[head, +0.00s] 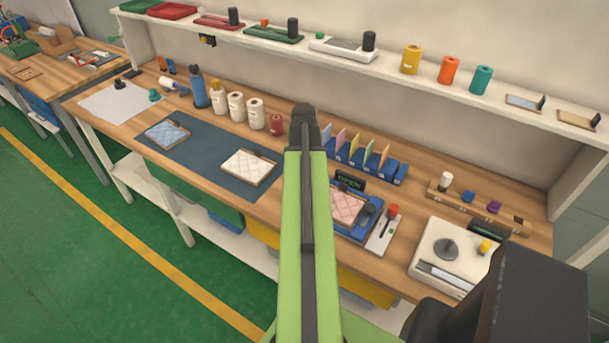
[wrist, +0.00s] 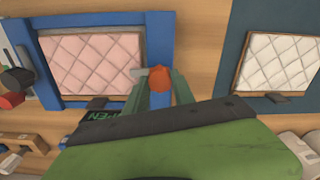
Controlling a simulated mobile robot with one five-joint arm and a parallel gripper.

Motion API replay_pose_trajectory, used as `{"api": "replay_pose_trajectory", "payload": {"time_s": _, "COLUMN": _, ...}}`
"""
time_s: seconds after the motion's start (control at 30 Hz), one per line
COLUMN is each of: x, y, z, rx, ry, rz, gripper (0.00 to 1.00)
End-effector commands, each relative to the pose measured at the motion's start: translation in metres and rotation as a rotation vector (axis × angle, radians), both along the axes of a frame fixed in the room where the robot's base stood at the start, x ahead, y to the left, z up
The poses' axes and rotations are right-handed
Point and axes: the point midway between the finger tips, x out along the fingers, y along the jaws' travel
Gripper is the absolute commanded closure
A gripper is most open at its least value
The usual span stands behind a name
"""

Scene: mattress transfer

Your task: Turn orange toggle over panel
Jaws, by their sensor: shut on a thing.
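The orange toggle (wrist: 160,77) sits on the right side of the blue frame (wrist: 159,30) in the wrist view. A short grey tab (wrist: 138,72) points left from it and appears to overlap the edge of the pink quilted panel (wrist: 95,60). My gripper (wrist: 161,79) is shut on the toggle, with one green finger on each side. In the head view the pink panel (head: 347,205) lies in its blue frame on the bench. My arm hides the toggle and my fingers there.
A white quilted panel (wrist: 282,65) lies on the dark mat (head: 205,148) beside the frame. A small OPEN sign (head: 350,182) stands behind the frame. A blue rack of coloured cards (head: 367,160) stands further back. A white tray with a red knob (head: 384,235) is at the right.

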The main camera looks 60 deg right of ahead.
Motion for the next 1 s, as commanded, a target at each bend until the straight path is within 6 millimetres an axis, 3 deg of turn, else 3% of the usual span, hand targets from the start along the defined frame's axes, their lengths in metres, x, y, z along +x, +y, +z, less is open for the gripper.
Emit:
{"api": "replay_pose_trajectory", "payload": {"time_s": 0.63, "x": -0.0008, "y": 0.0006, "z": -0.0004, "rx": 0.002, "ry": 0.002, "rz": -0.051, "gripper": 1.00}}
{"api": "replay_pose_trajectory", "payload": {"time_s": 0.67, "x": -0.0008, "y": 0.0006, "z": -0.0004, "rx": 0.002, "ry": 0.002, "rz": -0.051, "gripper": 0.68}}
{"api": "replay_pose_trajectory", "payload": {"time_s": 0.7, "x": -0.0008, "y": 0.0006, "z": -0.0004, "rx": 0.002, "ry": 0.002, "rz": -0.051, "gripper": 0.63}}
{"api": "replay_pose_trajectory", "payload": {"time_s": 0.83, "x": -0.0004, "y": 0.0005, "z": -0.0003, "rx": 0.001, "ry": 0.002, "rz": -0.050, "gripper": 0.48}}
{"api": "replay_pose_trajectory", "payload": {"time_s": 1.0, "x": -0.0001, "y": 0.0005, "z": -0.0002, "rx": 0.001, "ry": 0.001, "rz": -0.050, "gripper": 0.48}}
